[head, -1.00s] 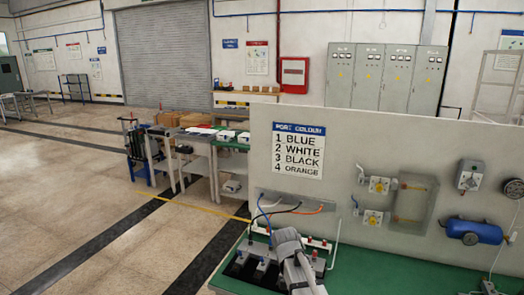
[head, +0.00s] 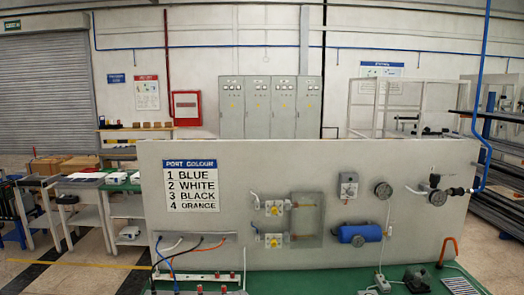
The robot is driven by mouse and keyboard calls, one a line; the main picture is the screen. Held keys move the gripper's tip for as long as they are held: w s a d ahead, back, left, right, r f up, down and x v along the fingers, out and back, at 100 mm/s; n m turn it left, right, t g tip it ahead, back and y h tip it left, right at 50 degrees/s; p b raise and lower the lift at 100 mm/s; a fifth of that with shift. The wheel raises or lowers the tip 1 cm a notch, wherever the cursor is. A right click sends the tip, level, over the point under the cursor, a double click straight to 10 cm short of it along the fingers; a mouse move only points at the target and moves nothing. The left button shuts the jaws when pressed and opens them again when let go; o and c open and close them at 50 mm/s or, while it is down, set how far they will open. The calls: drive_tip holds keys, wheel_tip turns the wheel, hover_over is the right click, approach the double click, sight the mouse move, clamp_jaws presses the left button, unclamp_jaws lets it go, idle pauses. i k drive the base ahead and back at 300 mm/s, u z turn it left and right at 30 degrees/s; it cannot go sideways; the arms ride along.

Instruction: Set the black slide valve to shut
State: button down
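A small black fitting (head: 435,182), which looks like the black slide valve, is mounted at the right end of the grey upright panel (head: 300,160) in the head view. A blue air line (head: 487,110) comes down to its right side, and a grey round part sits at its left. It is too small to tell whether its slide is open or shut. My gripper is not in view, so its place relative to the valve cannot be told.
An orange hooked part (head: 448,250) and a black device (head: 418,278) stand on the green bench (head: 310,283) below.

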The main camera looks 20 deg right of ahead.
sight(460, 192)
drive_tip(key=z, duration=2.05)
